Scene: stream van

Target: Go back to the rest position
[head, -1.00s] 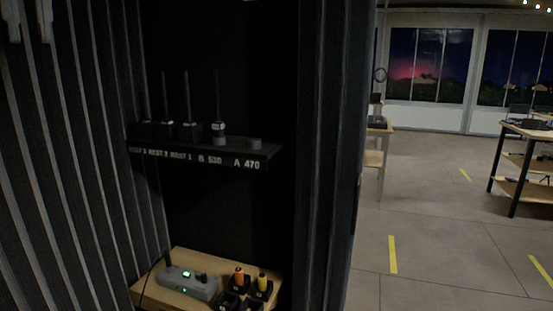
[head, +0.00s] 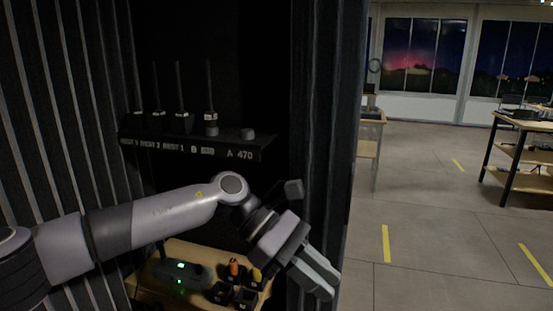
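My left arm comes in from the left across the front of the dark alcove. My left gripper (head: 314,274) is at its end, in front of the alcove's right edge and pointing down to the right. I see its fingers from the side, so I cannot tell whether they are open or shut. No held object shows. My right gripper is not in view.
A black shelf (head: 205,150) with labels carries several upright antennas (head: 180,92). Below is a wooden tabletop (head: 183,250) with a grey device (head: 178,275), an orange-topped item (head: 234,268) and a yellow-topped item (head: 256,275). Open floor (head: 430,240) lies right.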

